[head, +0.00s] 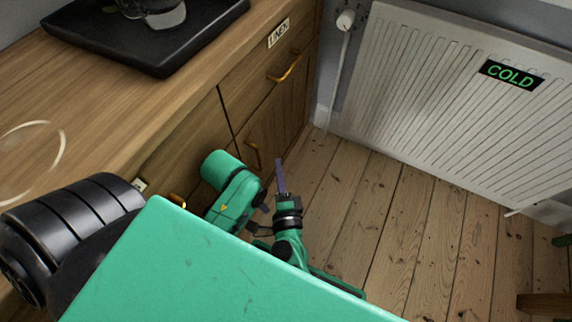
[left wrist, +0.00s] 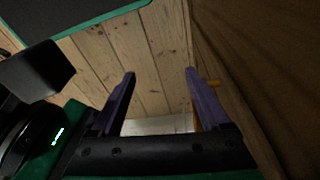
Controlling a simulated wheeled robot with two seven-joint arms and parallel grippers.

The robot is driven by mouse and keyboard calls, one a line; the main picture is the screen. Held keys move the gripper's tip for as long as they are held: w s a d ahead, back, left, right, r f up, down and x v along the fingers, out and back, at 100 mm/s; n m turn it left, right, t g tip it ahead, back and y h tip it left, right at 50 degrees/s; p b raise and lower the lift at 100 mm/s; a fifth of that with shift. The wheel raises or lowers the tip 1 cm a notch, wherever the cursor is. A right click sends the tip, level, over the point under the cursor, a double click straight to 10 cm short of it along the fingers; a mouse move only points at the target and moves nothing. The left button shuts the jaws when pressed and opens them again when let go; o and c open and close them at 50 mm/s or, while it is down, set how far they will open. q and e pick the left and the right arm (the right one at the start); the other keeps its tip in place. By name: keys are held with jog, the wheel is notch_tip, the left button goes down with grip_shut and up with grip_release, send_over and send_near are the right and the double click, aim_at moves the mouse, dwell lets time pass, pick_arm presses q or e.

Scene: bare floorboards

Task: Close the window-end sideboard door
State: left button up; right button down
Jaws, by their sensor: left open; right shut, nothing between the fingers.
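The window-end sideboard door (head: 277,131) is a wooden panel below the drawer labelled LINEN, at the radiator end. Its brass handle (head: 253,157) is near the panel's left edge. The door looks about flush with the front; I cannot tell whether a small gap remains. My left gripper (left wrist: 160,75) is open and empty in the left wrist view.
The white radiator (head: 430,90) with a COLD sign stands at the back right. A black tray (head: 150,50) lies on the sideboard top (head: 70,95). A wooden piece (head: 545,304) shows at the lower right.

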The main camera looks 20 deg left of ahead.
pick_arm(q)
jog(key=shift+a, duration=0.1)
pick_arm(e)
jog(key=shift+a, duration=0.15)
pick_arm(q)
jog(key=f, duration=0.1)
jog(key=f+p, duration=0.1)
jog(key=f, duration=0.1)
jog(key=shift+w, duration=0.3)
pick_arm(e)
jog(key=v, duration=1.4)
jog(key=shift+s, duration=0.3)
pick_arm(q)
jog(key=shift+r, duration=0.1)
